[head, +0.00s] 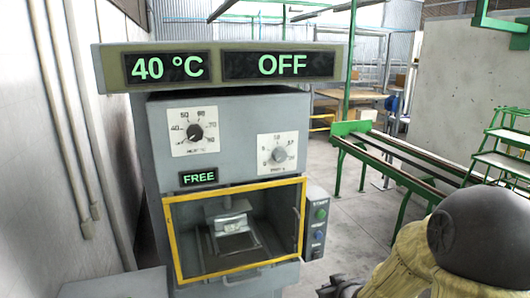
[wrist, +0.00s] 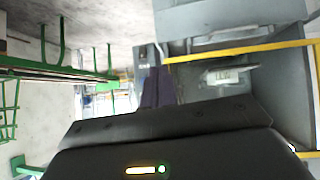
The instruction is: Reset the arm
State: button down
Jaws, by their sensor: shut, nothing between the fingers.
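My gripper (head: 338,289) is at the bottom edge of the head view, right of the machine's lower front and partly cut off. In the wrist view its dark fingers (wrist: 154,88) are together, with nothing seen between them. My arm shows at the lower right of the head view, bent, with a tan cover and a dark round joint. The grey machine (head: 235,115) stands in front, apart from my gripper. Its signs read "40 °C", "OFF" and "FREE". A yellow-framed window (head: 235,188) shows a pale block (head: 229,217) inside the chamber.
A control box (head: 318,222) with green and blue buttons is on the machine's right side. A green-framed roller table (head: 395,160) and green steps (head: 500,155) stand at right. A wall with pipes (head: 65,100) is close on the left. Open floor (head: 350,210) lies right of the machine.

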jog(key=s+a+m+g+h, duration=0.1)
jog(key=s+m+g, duration=0.2)
jog(key=s+g, duration=0.4)
jog(key=s, duration=0.9)
jog(key=shift+s+a+h, duration=0.2)
jog(key=shift+a+h, duration=0.15)
jog(key=shift+h, duration=0.05)
